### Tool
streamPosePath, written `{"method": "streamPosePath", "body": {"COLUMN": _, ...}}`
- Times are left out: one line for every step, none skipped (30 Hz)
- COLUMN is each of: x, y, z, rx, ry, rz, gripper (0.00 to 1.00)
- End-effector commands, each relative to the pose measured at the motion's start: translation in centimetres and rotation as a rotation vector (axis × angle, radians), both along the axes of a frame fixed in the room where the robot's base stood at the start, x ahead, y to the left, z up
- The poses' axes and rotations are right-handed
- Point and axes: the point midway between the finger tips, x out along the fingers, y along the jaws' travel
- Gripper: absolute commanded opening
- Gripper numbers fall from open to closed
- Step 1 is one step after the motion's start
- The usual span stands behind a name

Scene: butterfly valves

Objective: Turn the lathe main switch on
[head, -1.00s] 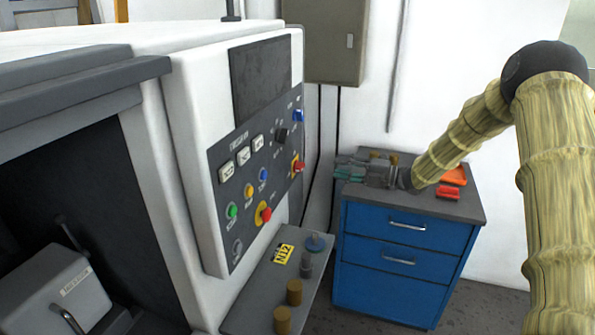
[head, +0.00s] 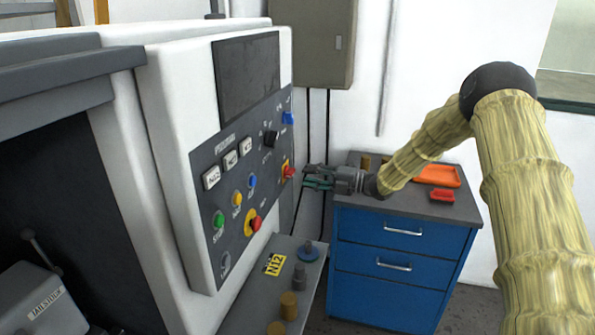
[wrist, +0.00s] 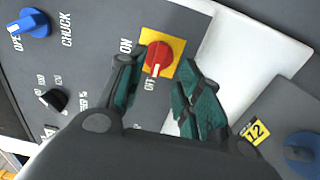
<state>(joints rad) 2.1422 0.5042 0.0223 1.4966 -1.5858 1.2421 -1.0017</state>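The main switch is a red rotary knob on a yellow plate (head: 288,171), at the right edge of the lathe's control panel (head: 237,180). In the wrist view the red knob (wrist: 160,55) shows with ON and OFF lettering beside it, and its white mark points toward the OFF side. My gripper (head: 308,178) is close to the right of the knob in the head view. In the wrist view its two green-padded fingers (wrist: 160,85) are spread apart, one on each side of the knob's line. Nothing is between them. Whether a fingertip touches the plate cannot be told.
A red emergency button (head: 255,223) sits lower on the panel. A blue CHUCK knob (wrist: 34,22) and a black knob (wrist: 54,99) are on the panel too. A grey shelf (head: 262,295) with pegs juts out below. A blue drawer cabinet (head: 400,250) stands behind my gripper.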

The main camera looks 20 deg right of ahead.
Motion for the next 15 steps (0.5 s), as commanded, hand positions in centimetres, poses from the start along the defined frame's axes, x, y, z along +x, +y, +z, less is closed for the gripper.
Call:
{"method": "streamPosePath", "body": {"x": 0.5, "y": 0.7, "z": 0.4, "rx": 0.001, "ry": -0.001, "rz": 0.001, "gripper": 0.35}}
{"method": "streamPosePath", "body": {"x": 0.7, "y": 1.0, "z": 0.3, "rx": -0.001, "ry": -0.001, "rz": 0.001, "gripper": 0.35}}
{"method": "streamPosePath", "body": {"x": 1.0, "y": 1.5, "z": 0.3, "rx": -0.001, "ry": 0.0, "rz": 0.0, "gripper": 0.35}}
{"method": "streamPosePath", "body": {"x": 1.3, "y": 1.9, "z": 0.3, "rx": -0.001, "ry": -0.001, "rz": 0.0, "gripper": 0.35}}
{"method": "streamPosePath", "body": {"x": 1.5, "y": 2.2, "z": 0.3, "rx": -0.001, "ry": -0.002, "rz": 0.001, "gripper": 0.35}}
{"method": "streamPosePath", "body": {"x": 1.7, "y": 2.5, "z": 0.3, "rx": -0.002, "ry": -0.001, "rz": 0.001, "gripper": 0.35}}
{"method": "streamPosePath", "body": {"x": 1.9, "y": 2.8, "z": 0.2, "rx": -0.002, "ry": -0.001, "rz": 0.001, "gripper": 0.35}}
{"method": "streamPosePath", "body": {"x": 2.1, "y": 3.0, "z": 0.2, "rx": -0.001, "ry": -0.002, "rz": 0.0, "gripper": 0.35}}
{"method": "streamPosePath", "body": {"x": 2.3, "y": 3.3, "z": 0.2, "rx": -0.001, "ry": -0.002, "rz": 0.0, "gripper": 0.35}}
{"method": "streamPosePath", "body": {"x": 2.4, "y": 3.4, "z": 0.2, "rx": 0.0, "ry": -0.002, "rz": -0.001, "gripper": 0.35}}
{"method": "streamPosePath", "body": {"x": 2.5, "y": 3.5, "z": 0.2, "rx": 0.0, "ry": -0.002, "rz": -0.001, "gripper": 0.35}}
{"method": "streamPosePath", "body": {"x": 2.6, "y": 3.7, "z": 0.2, "rx": -0.001, "ry": -0.002, "rz": -0.002, "gripper": 0.35}}
{"method": "streamPosePath", "body": {"x": 2.6, "y": 3.7, "z": 0.1, "rx": -0.001, "ry": -0.002, "rz": -0.002, "gripper": 0.35}}
{"method": "streamPosePath", "body": {"x": 2.7, "y": 3.8, "z": 0.1, "rx": -0.001, "ry": -0.002, "rz": -0.003, "gripper": 0.35}}
{"method": "streamPosePath", "body": {"x": 2.7, "y": 3.8, "z": 0.1, "rx": -0.001, "ry": -0.002, "rz": -0.003, "gripper": 0.35}}
